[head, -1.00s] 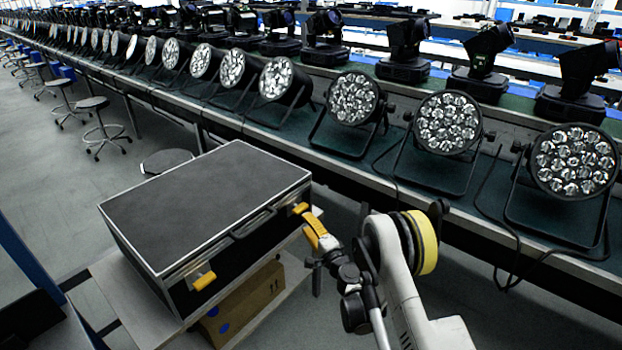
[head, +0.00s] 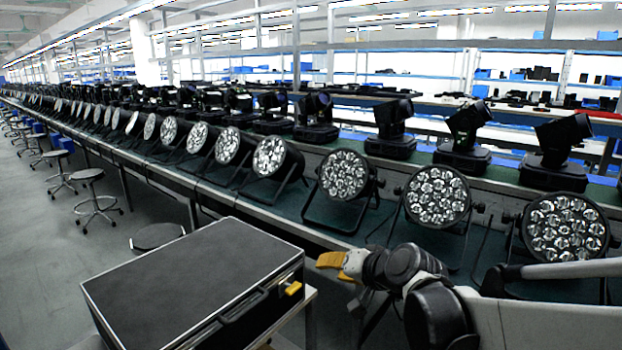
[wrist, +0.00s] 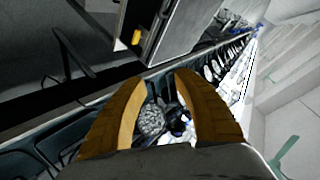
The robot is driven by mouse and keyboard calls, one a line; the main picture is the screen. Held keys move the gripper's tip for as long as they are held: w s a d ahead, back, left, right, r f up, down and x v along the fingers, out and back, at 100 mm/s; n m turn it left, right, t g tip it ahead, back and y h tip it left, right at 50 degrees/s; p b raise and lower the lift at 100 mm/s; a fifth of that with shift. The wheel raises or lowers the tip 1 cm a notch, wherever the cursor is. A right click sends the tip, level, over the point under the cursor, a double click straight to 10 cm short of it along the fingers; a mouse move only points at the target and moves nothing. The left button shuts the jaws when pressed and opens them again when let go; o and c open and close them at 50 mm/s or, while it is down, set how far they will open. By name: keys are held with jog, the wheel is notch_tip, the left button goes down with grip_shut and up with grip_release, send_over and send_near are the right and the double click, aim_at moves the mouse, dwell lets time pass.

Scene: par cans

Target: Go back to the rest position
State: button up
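My gripper (head: 335,262) is to the right of a black case and in front of the bench in the head view, with its yellow fingertips pointing left. In the wrist view my gripper (wrist: 163,80) shows two yellow fingers spread apart with nothing held between them. The black flat-topped case (head: 195,280) is closed. My gripper is apart from the case. The case's lower part is cut off by the frame.
A long green-topped bench (head: 310,215) runs across the view, carrying a row of round par cans (head: 438,196) and black moving-head lights (head: 390,130). Several stools (head: 95,200) stand along its left part. Grey floor (head: 40,250) is open at left.

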jog(key=s+d+f+g+h, duration=0.1)
jog(key=s+d, duration=0.3)
jog(key=s, duration=0.4)
jog(key=s+d+f+n+g+h, duration=0.1)
jog(key=s+d+h, duration=0.2)
jog(key=s, duration=0.6)
jog(key=s+d+f+n+g+h, duration=0.1)
jog(key=s+d+h, duration=0.1)
jog(key=s+d, duration=0.5)
jog(key=shift+s+f, duration=0.4)
jog(key=shift+s, duration=0.5)
jog(key=shift+o, duration=0.2)
jog(key=shift+a, duration=0.1)
